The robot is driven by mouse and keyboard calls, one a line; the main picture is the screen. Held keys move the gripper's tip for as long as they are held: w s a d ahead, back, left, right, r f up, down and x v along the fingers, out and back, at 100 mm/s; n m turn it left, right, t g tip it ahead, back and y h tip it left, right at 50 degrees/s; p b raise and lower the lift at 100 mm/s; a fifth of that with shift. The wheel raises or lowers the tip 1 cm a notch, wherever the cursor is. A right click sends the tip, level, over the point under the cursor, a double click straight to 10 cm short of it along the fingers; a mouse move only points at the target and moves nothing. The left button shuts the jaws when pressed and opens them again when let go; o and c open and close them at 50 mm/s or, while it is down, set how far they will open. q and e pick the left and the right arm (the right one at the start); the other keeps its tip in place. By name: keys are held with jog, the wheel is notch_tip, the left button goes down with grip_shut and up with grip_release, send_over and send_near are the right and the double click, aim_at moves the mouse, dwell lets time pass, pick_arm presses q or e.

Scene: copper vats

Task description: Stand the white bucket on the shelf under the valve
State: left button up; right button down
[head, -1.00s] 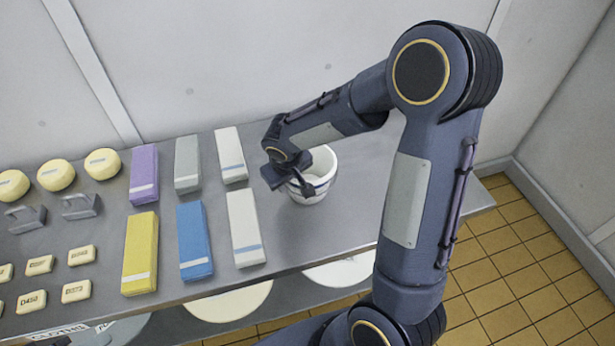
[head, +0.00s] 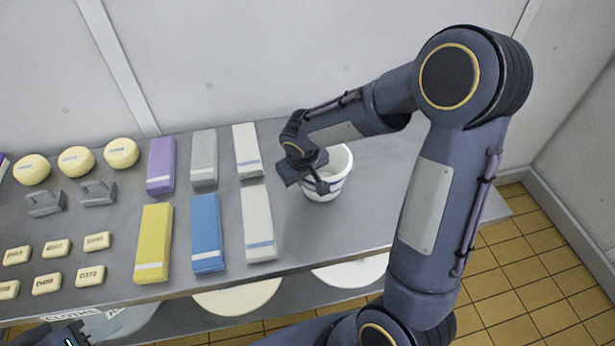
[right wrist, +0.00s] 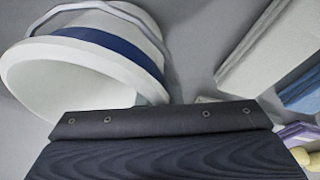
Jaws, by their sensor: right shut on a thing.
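The white bucket (head: 338,176) stands upright on the grey metal table, toward its right end. In the right wrist view the bucket (right wrist: 70,75) shows its open mouth, a dark blue band and a pale bail handle (right wrist: 150,50). My right gripper (head: 310,184) is at the bucket's near left side and shut on it. I cannot tell whether the jaws hold the rim or the handle. A dark part of my left gripper (head: 62,337) shows at the bottom left edge; its jaws cannot be made out. No valve is in view.
Folded cloths, such as the white one (head: 258,222), lie left of the bucket on the table (head: 385,215). Yellow rounds (head: 77,160), grey handled blocks (head: 98,193) and labelled bars (head: 90,275) lie further left. Pale round things (head: 350,272) sit below the table edge. Tiled floor is clear at right.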

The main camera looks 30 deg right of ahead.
notch_tip(320, 180, up, 2)
jog(key=shift+w+r, duration=0.1)
jog(key=shift+r, duration=0.1)
jog(key=s+a+r+b, duration=0.1)
jog(key=s+a+r, duration=0.5)
jog(key=s+r, duration=0.4)
jog(key=s, duration=0.3)
jog(key=shift+a, duration=0.2)
